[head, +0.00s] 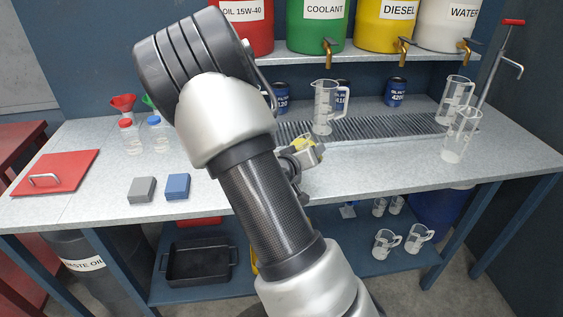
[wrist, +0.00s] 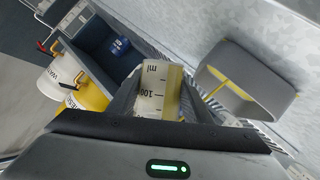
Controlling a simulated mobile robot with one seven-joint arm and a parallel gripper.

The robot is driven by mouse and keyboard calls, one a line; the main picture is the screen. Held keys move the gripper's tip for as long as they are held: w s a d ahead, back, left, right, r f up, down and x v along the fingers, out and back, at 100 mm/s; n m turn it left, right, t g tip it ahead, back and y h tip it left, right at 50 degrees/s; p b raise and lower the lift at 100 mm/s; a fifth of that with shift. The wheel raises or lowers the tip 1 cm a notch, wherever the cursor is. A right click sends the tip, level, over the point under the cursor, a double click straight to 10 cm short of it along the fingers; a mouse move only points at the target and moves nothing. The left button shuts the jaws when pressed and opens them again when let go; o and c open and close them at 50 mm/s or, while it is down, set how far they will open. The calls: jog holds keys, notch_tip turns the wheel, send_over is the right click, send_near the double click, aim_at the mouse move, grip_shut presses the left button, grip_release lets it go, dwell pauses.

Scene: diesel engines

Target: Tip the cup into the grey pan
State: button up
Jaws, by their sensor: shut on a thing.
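My gripper (head: 290,158) is shut on a small clear cup (head: 306,147) with yellow liquid in it. The cup looks tilted, is partly hidden by my wrist, and appears above the bench front by the grate. In the wrist view the cup (wrist: 157,90) shows "ml" and "100" marks between the jaws (wrist: 158,105). A dark grey pan (head: 200,262) rests on the lower shelf, left of my arm and well below the cup. A grey walled shape (wrist: 245,88) with a yellow stripe is right of the cup in the wrist view; I cannot tell what it is.
Clear jugs (head: 325,107) stand on the bench at the back and right (head: 460,135). Grey (head: 142,190) and blue (head: 177,186) blocks and a red sheet (head: 55,172) lie left. Drums with taps line the upper shelf (head: 375,58). The right front bench is clear.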

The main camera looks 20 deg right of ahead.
jog(key=shift+w+a+n+h+p, duration=0.2)
jog(key=shift+n+h+p, duration=0.3)
jog(key=shift+n+p, duration=0.5)
dwell(0.8)
jog(key=shift+r+n+g+h+p, duration=0.25)
jog(key=shift+n+g+h+p, duration=0.15)
jog(key=shift+p, duration=0.5)
dwell(0.5)
jog(key=shift+f+n+h, duration=0.3)
jog(key=shift+n, duration=0.3)
dwell(1.0)
jog(key=shift+r+n+g+h+p, duration=0.3)
jog(key=shift+r+n+p, duration=0.2)
jog(key=shift+n+p, duration=0.2)
dwell(1.0)
jog(key=shift+w+a+f+n+h+p, duration=0.4)
jog(key=shift+w+a+n+p, duration=0.1)
jog(key=shift+n+p, duration=0.15)
dwell(0.9)
